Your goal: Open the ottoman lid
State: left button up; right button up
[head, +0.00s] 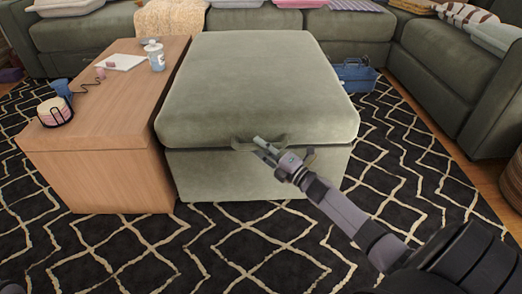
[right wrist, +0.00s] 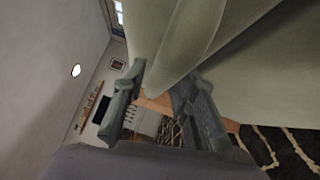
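The green ottoman (head: 225,178) stands in the middle of the head view. Its thick padded lid (head: 255,85) lies level on the base, closed, with a dark seam under its front edge. A green handle (head: 279,142) is on the lid's front. My right gripper (head: 259,147) is at the handle's left part, close in front of the lid. In the right wrist view its two fingers (right wrist: 160,78) are spread apart, with green fabric of the ottoman (right wrist: 255,65) just beyond. I cannot tell whether the fingers touch the handle.
A wooden table (head: 100,110) stands close against the ottoman's left side, with a white bottle (head: 156,56), cups and a tray on it. A blue caddy (head: 355,75) is at the right. The green sectional (head: 435,65) runs behind and right. Patterned rug (head: 200,245) in front is clear.

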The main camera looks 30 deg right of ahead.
jog(key=shift+w, duration=0.15)
jog(key=shift+c, duration=0.2)
grip_shut()
jog(key=shift+a, duration=0.1)
dwell(0.4)
